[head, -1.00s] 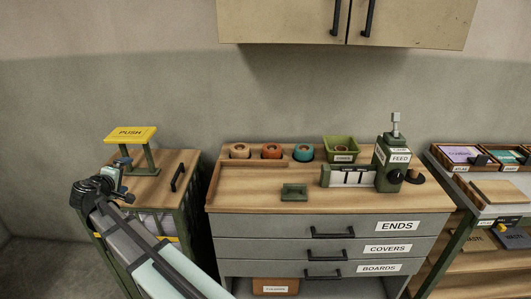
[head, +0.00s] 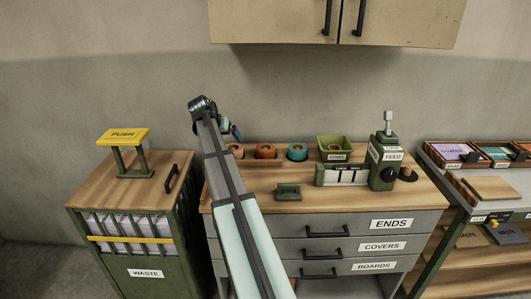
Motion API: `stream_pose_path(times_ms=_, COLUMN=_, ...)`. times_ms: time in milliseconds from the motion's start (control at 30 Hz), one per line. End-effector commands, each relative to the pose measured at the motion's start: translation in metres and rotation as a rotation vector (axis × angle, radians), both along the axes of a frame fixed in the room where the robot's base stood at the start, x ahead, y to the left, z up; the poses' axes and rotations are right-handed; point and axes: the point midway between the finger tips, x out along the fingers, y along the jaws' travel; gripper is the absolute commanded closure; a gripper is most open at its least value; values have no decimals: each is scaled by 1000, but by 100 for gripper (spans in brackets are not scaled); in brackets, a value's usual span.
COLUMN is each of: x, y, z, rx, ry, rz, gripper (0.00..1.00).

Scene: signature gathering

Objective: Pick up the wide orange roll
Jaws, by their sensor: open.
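The orange roll (head: 265,151) sits in a wooden rack at the back of the workbench, between a tan roll (head: 236,151) on its left and a teal roll (head: 297,151) on its right. Its width is hard to judge at this size. My gripper (head: 236,132) is open, raised near the back left of the bench, by the tan roll and left of the orange one. The fingertips are small and partly hidden by my arm, and I see nothing held. My arm crosses in front of the bench's left part and hides some of it.
A green bin (head: 335,146) and a green FEED device (head: 387,165) stand right of the rolls. A small green block (head: 288,192) lies in front. A WASTE cabinet (head: 150,240) with a yellow PUSH plate (head: 123,136) is at left. A wall cabinet (head: 400,22) hangs above.

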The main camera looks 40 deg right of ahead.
Motion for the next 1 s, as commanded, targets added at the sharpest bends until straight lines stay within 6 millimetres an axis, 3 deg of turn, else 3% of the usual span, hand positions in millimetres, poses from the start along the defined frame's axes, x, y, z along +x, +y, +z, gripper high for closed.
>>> stream_pose_path(times_ms=33, x=-9, y=-23, z=4, rx=35, ry=-19, rz=-61, gripper=0)
stream_pose_path(times_ms=100, x=-21, y=-45, z=8, rx=83, ry=-45, rz=-137, gripper=0)
stream_pose_path(times_ms=333, x=-55, y=-98, z=19, rx=198, ry=-112, rz=-320, gripper=0)
stream_pose_path(times_ms=567, x=-68, y=-115, z=18, rx=237, ry=-133, rz=-380, gripper=0)
stream_pose_path(times_ms=1000, x=-62, y=-140, z=-43, rx=237, ry=-132, rz=-380, gripper=0)
